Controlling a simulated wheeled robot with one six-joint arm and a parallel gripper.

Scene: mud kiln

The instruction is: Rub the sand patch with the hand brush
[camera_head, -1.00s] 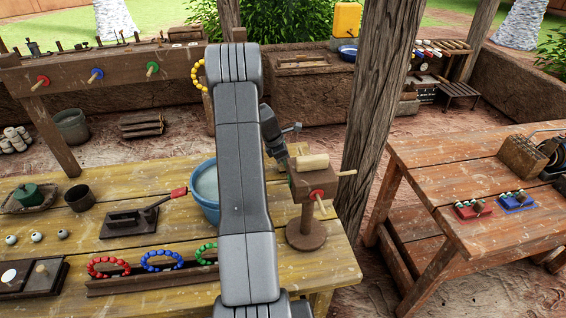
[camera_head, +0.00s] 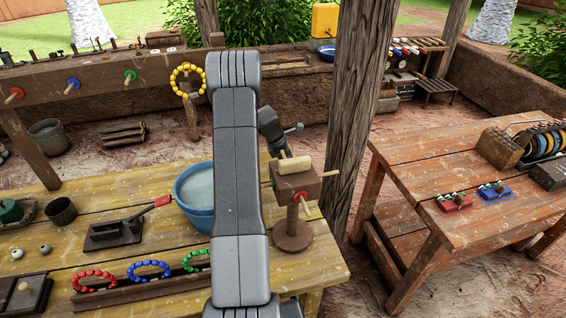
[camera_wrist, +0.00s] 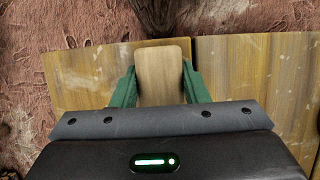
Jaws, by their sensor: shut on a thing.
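In the wrist view my gripper (camera_wrist: 160,72) has its two green fingers shut on a pale wooden block (camera_wrist: 160,76), which I take to be the hand brush. Its bristles are not visible. The block is seen above yellowish table boards, with reddish ground beyond them. In the head view my grey arm stands across the middle and the gripper is hard to make out. I cannot pick out a sand patch in either view.
A yellow wooden table (camera_head: 175,240) holds a blue bucket (camera_head: 197,205), a wooden stand (camera_head: 292,228) and a rack of beaded rings (camera_head: 150,296). A second table (camera_head: 420,150) stands at the right. A thick wooden post (camera_head: 355,90) rises between them.

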